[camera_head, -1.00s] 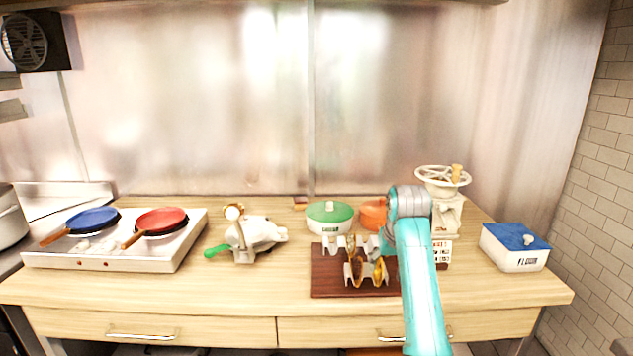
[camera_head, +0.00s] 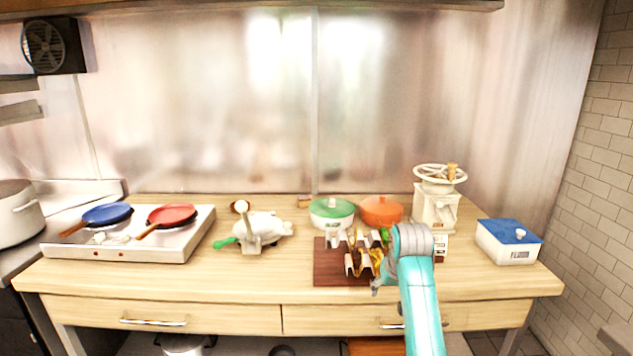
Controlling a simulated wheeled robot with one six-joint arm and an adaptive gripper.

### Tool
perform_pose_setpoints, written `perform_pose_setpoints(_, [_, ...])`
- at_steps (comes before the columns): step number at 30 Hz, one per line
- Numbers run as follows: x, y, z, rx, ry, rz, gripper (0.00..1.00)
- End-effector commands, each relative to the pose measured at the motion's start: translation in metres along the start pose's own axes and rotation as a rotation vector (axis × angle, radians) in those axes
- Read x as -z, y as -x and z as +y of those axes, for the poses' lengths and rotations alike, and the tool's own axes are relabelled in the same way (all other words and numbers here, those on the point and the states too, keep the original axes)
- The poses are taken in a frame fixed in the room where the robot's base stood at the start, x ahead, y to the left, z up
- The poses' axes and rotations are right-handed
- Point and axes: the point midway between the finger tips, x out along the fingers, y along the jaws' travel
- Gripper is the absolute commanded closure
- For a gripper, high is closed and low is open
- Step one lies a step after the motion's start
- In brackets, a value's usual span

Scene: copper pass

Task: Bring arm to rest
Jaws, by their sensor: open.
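My arm, turquoise with a grey joint, rises from the bottom right of the head view. My gripper (camera_head: 379,284) shows as a small grey part at the left of the grey joint, low over the right side of a dark brown board (camera_head: 330,270). It is open, and nothing shows in it. Its fingers are small and partly hidden by my arm. White holders with brown and yellow taco-like pieces (camera_head: 362,262) stand on the board, just left of my arm.
Behind the board stand a green-lidded pot (camera_head: 332,211), an orange pot (camera_head: 381,210) and a cream grinder (camera_head: 437,203). A blue-lidded flour box (camera_head: 508,241) is at the right. A white hand-cranked device (camera_head: 258,228) and a burner with two pans (camera_head: 130,243) are left. The front counter is clear.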

Motion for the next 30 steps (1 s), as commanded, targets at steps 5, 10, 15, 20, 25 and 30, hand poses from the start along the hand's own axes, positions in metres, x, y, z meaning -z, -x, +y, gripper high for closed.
perform_pose_setpoints(5, [-0.029, -0.034, 0.000, 0.000, 0.000, 0.028, 0.33])
perform_pose_setpoints(10, [-0.073, -0.075, 0.000, 0.000, 0.000, 0.075, 0.33])
perform_pose_setpoints(15, [-0.129, -0.114, 0.000, 0.000, 0.000, 0.135, 0.33])
perform_pose_setpoints(20, [-0.183, -0.139, 0.000, 0.000, 0.000, 0.194, 0.33])
perform_pose_setpoints(25, [-0.243, -0.155, 0.000, 0.000, 0.000, 0.256, 0.33])
perform_pose_setpoints(30, [-0.302, -0.159, 0.000, 0.000, 0.000, 0.317, 0.33])
